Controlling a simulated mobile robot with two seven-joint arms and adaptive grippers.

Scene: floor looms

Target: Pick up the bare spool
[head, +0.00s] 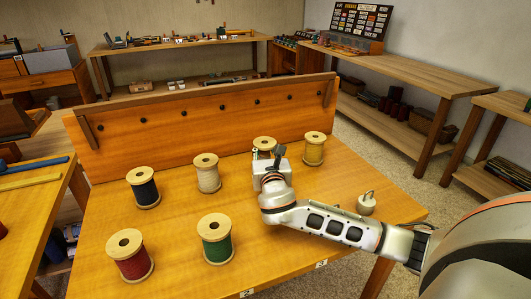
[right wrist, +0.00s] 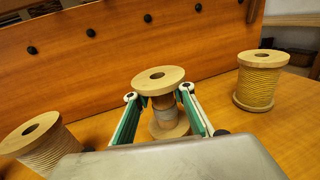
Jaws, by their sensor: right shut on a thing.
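The bare spool (right wrist: 158,78) stands upright between the fingers of my right gripper (right wrist: 160,98) in the right wrist view. Its wooden core shows no thread, with a pale band round the middle. The green-lined fingers are shut on the core, below the top flange. In the head view the top of the spool (head: 264,142) shows just behind my right gripper (head: 268,160), which hides its lower part. I cannot tell whether its base touches the table. My left gripper is not in view.
On the wooden table (head: 190,280), a yellow spool (head: 314,149) stands right of the bare one and a cream spool (head: 207,173) left. Navy (head: 143,188), green (head: 215,240) and red (head: 130,256) spools stand further left and nearer. A pegged board (head: 200,122) rises behind.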

